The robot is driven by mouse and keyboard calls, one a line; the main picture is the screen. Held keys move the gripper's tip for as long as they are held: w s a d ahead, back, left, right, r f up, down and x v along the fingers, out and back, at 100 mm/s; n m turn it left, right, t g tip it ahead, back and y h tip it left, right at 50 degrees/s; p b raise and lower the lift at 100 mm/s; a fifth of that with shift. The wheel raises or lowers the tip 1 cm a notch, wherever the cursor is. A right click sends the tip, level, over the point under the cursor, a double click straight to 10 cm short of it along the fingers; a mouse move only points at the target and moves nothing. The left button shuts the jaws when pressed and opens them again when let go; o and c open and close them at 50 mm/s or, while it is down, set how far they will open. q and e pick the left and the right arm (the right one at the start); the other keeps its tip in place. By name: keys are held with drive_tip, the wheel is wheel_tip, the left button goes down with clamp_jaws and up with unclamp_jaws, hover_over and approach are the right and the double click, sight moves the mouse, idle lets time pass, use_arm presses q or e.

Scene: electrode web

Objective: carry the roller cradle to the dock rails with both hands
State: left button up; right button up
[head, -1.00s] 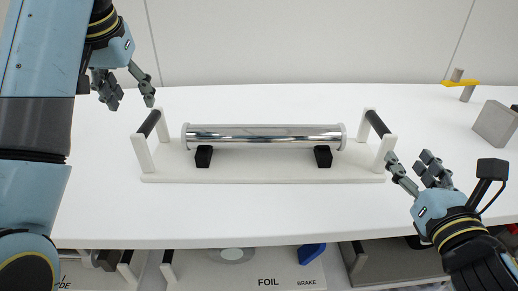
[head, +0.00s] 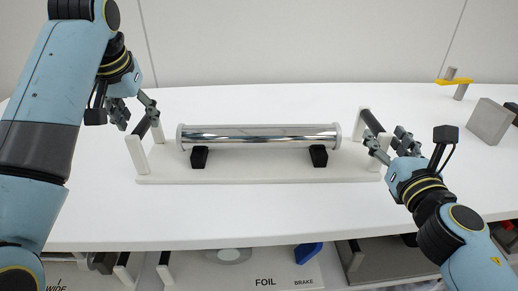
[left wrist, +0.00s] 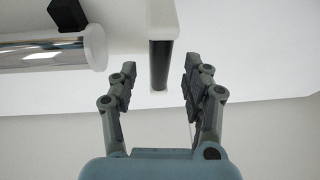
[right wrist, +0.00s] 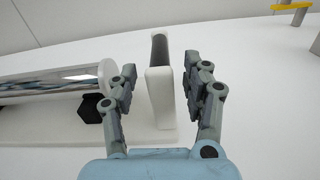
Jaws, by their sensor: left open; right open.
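The roller cradle (head: 260,177) is a white base on the table with a shiny metal roller (head: 260,137) on two black supports. A dark handle bar between white posts stands at each end. My left gripper (head: 136,108) is open at the left handle (head: 143,128); in the left wrist view that handle (left wrist: 160,62) lies ahead between the spread fingers (left wrist: 158,85). My right gripper (head: 389,143) is open at the right handle (head: 371,121); in the right wrist view the handle (right wrist: 160,47) and its near post (right wrist: 161,95) show between the fingers (right wrist: 162,88). I cannot make out the dock rails.
A grey block (head: 488,121) and a yellow bar on grey posts (head: 454,82) stand at the right of the table. A lower shelf below the front edge holds panels marked FOIL and BRAKE (head: 285,270). The table in front of the cradle is clear.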

sight(142, 122)
use_arm(q)
drive_tip(key=shift+x, duration=1.95)
use_arm(e)
drive_tip(key=shift+w+a, duration=0.1)
drive_tip(key=shift+w, duration=1.9)
use_arm(q)
clamp_jaws()
use_arm(e)
clamp_jaws()
use_arm(q)
drive_tip(key=shift+w+r, duration=0.15)
drive_tip(key=shift+r, duration=0.1)
use_arm(e)
drive_tip(key=shift+w+r, duration=0.1)
drive_tip(key=shift+r, duration=0.2)
